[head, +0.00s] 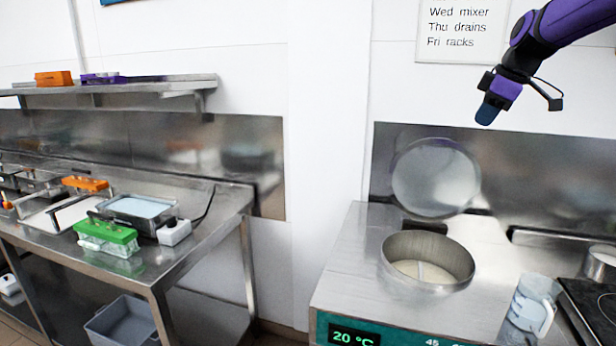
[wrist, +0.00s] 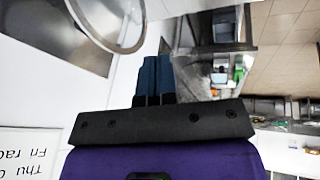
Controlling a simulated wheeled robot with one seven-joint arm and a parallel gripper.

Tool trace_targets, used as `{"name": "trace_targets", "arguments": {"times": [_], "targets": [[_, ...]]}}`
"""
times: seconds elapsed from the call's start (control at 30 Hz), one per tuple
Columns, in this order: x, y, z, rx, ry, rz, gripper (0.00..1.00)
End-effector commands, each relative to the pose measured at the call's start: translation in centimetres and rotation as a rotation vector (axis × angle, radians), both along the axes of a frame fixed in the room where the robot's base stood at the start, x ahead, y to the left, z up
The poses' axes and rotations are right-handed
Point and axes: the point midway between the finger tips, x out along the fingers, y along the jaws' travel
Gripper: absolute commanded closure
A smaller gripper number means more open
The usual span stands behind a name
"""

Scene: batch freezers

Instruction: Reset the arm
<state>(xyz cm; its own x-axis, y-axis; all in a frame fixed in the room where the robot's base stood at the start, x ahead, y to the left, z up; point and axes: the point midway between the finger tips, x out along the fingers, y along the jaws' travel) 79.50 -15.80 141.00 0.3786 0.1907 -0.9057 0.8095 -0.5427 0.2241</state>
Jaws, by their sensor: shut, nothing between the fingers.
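My gripper (head: 489,112) is raised high at the upper right in the head view, in front of the white wall and above the batch freezer (head: 345,255). Its blue fingers lie side by side in the wrist view (wrist: 153,75), shut with nothing between them. My purple arm reaches in from the top right corner. The gripper touches nothing.
The freezer's round lid (head: 436,178) stands open behind its bowl (head: 428,282). A clear jug (head: 532,305) stands right of the bowl, beside a black hob (head: 598,305). A steel bench (head: 190,262) with trays stands at left. A paper sign (head: 460,30) hangs behind my arm.

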Motion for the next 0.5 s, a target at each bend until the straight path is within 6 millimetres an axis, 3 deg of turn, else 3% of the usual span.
{"name": "trace_targets", "arguments": {"times": [0.27,0.5], "targets": [[-5.4,3.1,0.7,0.002,0.026,-0.135,1.0],[-13.8,6.4,0.4,0.025,0.045,-0.353,1.0]]}}
